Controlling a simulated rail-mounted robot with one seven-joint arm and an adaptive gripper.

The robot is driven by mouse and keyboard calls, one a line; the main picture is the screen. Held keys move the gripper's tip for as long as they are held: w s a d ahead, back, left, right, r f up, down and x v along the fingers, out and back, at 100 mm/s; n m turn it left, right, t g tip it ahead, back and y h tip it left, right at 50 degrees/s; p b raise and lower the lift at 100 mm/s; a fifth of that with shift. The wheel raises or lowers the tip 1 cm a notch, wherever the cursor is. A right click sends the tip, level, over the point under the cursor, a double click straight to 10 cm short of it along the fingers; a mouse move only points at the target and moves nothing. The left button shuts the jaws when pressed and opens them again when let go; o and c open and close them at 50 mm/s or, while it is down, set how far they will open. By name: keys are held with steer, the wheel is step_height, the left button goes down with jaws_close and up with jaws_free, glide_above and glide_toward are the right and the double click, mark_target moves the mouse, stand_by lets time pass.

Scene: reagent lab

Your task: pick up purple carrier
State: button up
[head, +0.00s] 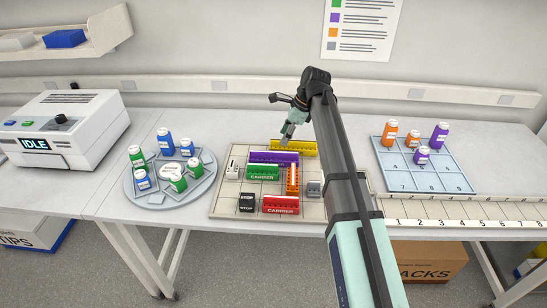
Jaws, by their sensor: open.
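The purple carrier (268,158) is a long narrow rack lying crosswise on the beige gridded board (225,206) on the bench. It sits between the yellow carrier (301,148) behind and the green carrier (263,173) in front. My gripper (285,139) is open and points down above the right part of the purple carrier, near the yellow one. Its fingertips are small here, and I cannot tell whether they touch anything. My arm comes in from the lower right and hides the board's right part.
An orange carrier (292,180), red carrier (281,205), black stop blocks (247,202) and a grey block (314,188) share the board. A round rack (135,188) with bottles stands left. A blue numbered tray (455,181) with bottles stands right, behind a numbered rail (470,223).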

mark_target(274, 152)
steer(key=p+x, duration=0.1)
steer(key=x, duration=0.5)
steer(key=shift+a+f, duration=0.2)
steer(key=shift+f, duration=0.05)
steer(key=shift+p+x, duration=1.45)
steer(key=shift+x, duration=1.15)
steer(key=shift+a+r, duration=0.1)
steer(key=shift+a, duration=0.05)
jaws_close()
